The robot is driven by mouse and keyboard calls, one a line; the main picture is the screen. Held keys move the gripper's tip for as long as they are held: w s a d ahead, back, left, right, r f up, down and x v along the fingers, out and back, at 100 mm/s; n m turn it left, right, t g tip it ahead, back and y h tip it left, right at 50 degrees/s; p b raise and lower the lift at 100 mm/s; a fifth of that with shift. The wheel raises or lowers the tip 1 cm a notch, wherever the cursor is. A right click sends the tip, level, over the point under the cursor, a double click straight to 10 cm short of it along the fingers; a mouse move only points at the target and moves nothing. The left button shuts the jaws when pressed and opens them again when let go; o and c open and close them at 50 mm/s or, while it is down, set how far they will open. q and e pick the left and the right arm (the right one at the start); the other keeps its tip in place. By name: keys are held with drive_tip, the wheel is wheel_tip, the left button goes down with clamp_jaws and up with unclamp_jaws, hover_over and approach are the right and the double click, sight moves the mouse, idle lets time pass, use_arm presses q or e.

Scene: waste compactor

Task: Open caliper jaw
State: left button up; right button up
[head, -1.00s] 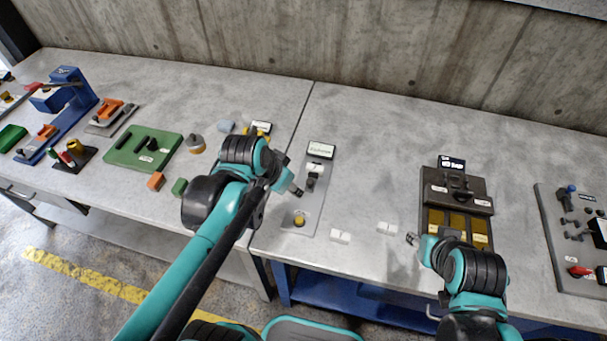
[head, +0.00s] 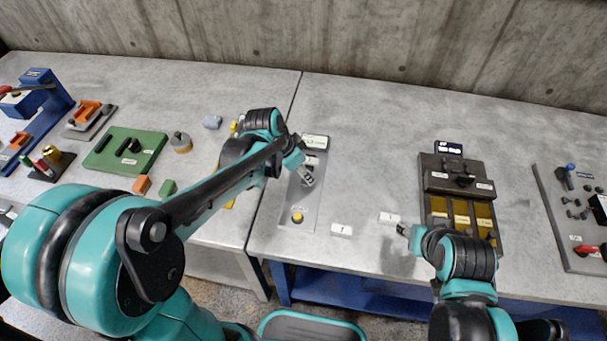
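A narrow grey plate (head: 293,218) stands near the left end of the right table, with a small label (head: 315,141) at its far end and a yellow button (head: 297,216) at its near end. I take it to be the caliper fixture, but the label is too small to read. My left gripper (head: 305,175) is over the middle of this plate, beside its small dark and light parts, and partly hides them. Whether it touches them or is open cannot be told. My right gripper (head: 403,230) hovers left of a brown box; its fingers are too small to judge.
The brown box (head: 436,183) has yellow compartments. Two white tags (head: 341,230) lie between it and the plate. A grey panel (head: 567,225) with knobs is at the far right. A green board (head: 125,153) and small blocks lie on the left table.

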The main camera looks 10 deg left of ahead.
use_arm(q)
drive_tip(key=shift+f, duration=0.2)
clamp_jaws()
drive_tip(key=shift+s+r+p, duration=0.1)
drive_tip(key=shift+s+p, duration=0.3)
drive_tip(key=shift+s, duration=0.85)
unclamp_jaws()
drive_tip(key=shift+w, duration=0.1)
drive_tip(key=v, duration=1.1)
drive_tip(key=shift+r, duration=0.35)
